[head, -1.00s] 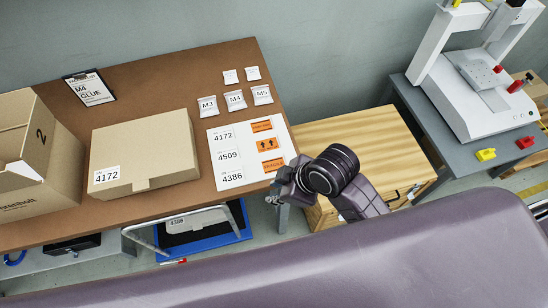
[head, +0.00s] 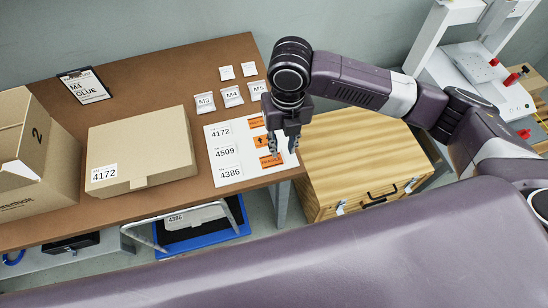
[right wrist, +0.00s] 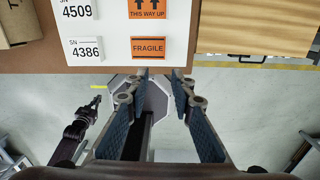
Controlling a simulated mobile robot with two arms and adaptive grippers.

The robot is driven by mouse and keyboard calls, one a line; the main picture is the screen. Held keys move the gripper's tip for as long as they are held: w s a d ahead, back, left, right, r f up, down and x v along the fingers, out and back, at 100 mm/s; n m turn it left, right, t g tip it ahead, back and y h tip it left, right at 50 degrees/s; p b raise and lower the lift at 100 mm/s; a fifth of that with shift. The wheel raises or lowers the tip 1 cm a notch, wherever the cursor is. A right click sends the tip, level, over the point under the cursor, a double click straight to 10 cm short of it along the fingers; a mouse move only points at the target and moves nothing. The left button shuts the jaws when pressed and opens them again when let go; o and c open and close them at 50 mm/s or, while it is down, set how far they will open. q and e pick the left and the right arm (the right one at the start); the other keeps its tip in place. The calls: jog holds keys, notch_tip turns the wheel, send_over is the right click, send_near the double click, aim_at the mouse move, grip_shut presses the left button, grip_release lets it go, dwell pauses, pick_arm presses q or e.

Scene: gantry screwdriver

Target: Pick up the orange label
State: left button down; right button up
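Orange labels lie on a white sheet (head: 228,176) at the table's right end. The lowest, the FRAGILE label (right wrist: 148,47), shows whole in the right wrist view and also in the head view (head: 270,160). The THIS WAY UP label (right wrist: 147,9) is above it. A third orange label (head: 256,122) is partly hidden by my arm in the head view. My right gripper (head: 283,150) hangs over the sheet's right part, fingers down. In the right wrist view its fingers (right wrist: 155,90) are apart with nothing between them.
A closed box (head: 140,150) with a 4172 label and an open box (head: 35,140) stand left on the brown table (head: 150,85). Several small bags, one the M4 bag (head: 232,96), lie behind the sheet. A wooden chest (head: 355,150) stands right of the table.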

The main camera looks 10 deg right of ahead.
aim_at(285, 163)
jog(key=shift+n, duration=0.3)
jog(key=f, duration=0.5)
jog(key=d+f+p, duration=0.1)
jog(key=f, duration=0.1)
jog(key=shift+w+f, duration=0.25)
jog(key=shift+w, duration=0.1)
jog(key=shift+c, duration=0.2)
grip_shut()
